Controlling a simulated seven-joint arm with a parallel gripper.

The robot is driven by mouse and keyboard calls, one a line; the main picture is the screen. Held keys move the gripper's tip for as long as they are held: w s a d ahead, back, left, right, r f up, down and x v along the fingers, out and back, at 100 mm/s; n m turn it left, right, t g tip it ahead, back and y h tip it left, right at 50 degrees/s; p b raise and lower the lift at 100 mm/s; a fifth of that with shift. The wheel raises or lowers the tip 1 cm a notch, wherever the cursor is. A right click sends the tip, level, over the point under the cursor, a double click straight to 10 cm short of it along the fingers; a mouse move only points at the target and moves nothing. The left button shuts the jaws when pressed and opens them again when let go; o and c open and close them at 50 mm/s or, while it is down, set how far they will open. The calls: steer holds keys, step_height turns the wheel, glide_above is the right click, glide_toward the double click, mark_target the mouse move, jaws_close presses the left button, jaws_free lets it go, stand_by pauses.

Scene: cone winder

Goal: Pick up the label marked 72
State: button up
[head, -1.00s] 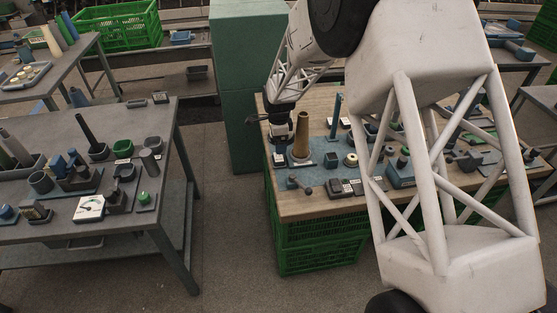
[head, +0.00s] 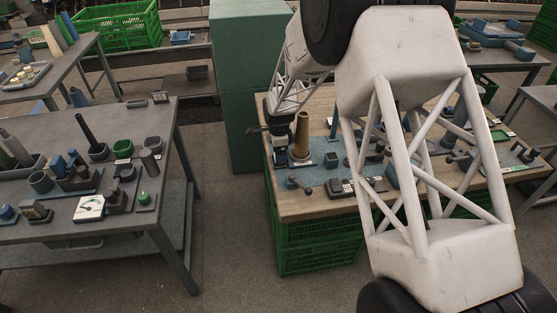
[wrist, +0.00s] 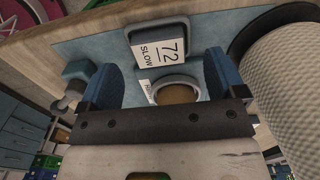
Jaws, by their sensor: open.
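The label marked 72 (wrist: 161,52), a white card that also reads SLOW, shows in the wrist view on a dark grey-blue block. My gripper (wrist: 160,66) is open, with one blue finger on each side below the label. The label lies ahead of the gap between the fingers, and nothing is held. In the head view my gripper (head: 279,156) is low over the left end of the wooden bench, beside a brown cone (head: 302,136). The label cannot be made out for certain there.
A large textured pale cone (wrist: 287,78) stands close on the right in the wrist view. A pale ring with a tan centre (wrist: 176,90) sits between the fingers. The wooden bench (head: 310,207) carries several small parts. A green cabinet (head: 238,100) stands left of it.

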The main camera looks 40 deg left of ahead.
steer(key=shift+f, duration=1.5)
steer(key=shift+c, duration=0.3)
steer(key=c, duration=0.9)
steer(key=shift+r, duration=0.15)
steer(key=shift+c, duration=0.2)
step_height(320, 180, up, 10)
